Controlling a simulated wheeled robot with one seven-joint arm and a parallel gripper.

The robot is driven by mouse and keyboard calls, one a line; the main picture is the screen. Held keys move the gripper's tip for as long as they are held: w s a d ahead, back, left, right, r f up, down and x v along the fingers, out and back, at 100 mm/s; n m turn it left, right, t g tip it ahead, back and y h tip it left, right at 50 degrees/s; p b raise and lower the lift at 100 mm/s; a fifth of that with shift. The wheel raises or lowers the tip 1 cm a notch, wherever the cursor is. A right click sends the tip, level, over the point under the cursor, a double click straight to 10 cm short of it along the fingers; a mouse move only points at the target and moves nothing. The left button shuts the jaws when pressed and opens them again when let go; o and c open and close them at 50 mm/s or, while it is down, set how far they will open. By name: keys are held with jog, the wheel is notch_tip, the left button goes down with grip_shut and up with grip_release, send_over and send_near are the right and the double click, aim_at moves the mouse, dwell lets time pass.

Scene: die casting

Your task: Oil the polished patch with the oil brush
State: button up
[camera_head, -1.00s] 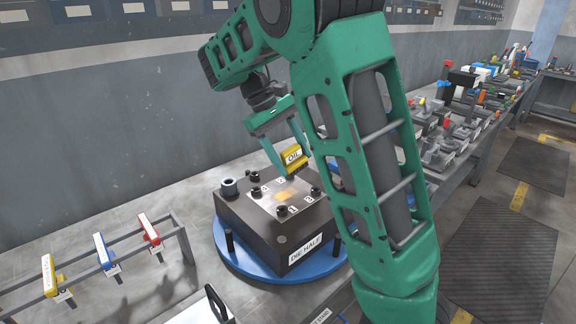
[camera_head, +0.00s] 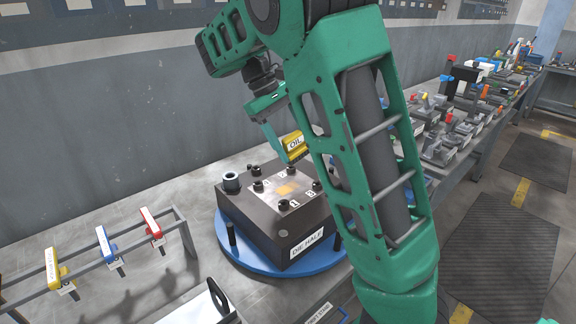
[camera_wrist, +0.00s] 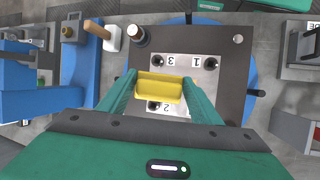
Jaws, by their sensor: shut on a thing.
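My gripper (camera_head: 294,146) is shut on the yellow oil brush (camera_head: 296,142), marked OIL. In the wrist view the brush (camera_wrist: 159,87) lies crosswise between the two green fingers of the gripper (camera_wrist: 159,80). The dark die half (camera_head: 265,222) sits on a round blue base. A pale plate on its top has numbered marks and dark pegs. The polished patch (camera_head: 287,189) is a small orange-tan square on that plate. In the head view the brush is above and beyond the patch, with a visible gap. The brush's underside is hidden in the wrist view.
A grey rack (camera_head: 105,262) at the left holds yellow, blue and red handled tools. The round blue base (camera_head: 245,260) surrounds the die half. Benches with many grey fixtures (camera_head: 440,150) stand at the right. Bare tabletop (camera_head: 150,290) lies between rack and base.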

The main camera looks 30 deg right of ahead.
jog(key=shift+s+f+h, duration=0.15)
jog(key=shift+f+h, duration=0.15)
jog(key=shift+f, duration=3)
jog(key=shift+f, duration=0.75)
jog(key=shift+a, duration=0.1)
jog(key=shift+s+a, duration=0.15)
jog(key=shift+a, duration=0.7)
jog(key=shift+s+a, duration=0.15)
jog(key=shift+a, duration=0.7)
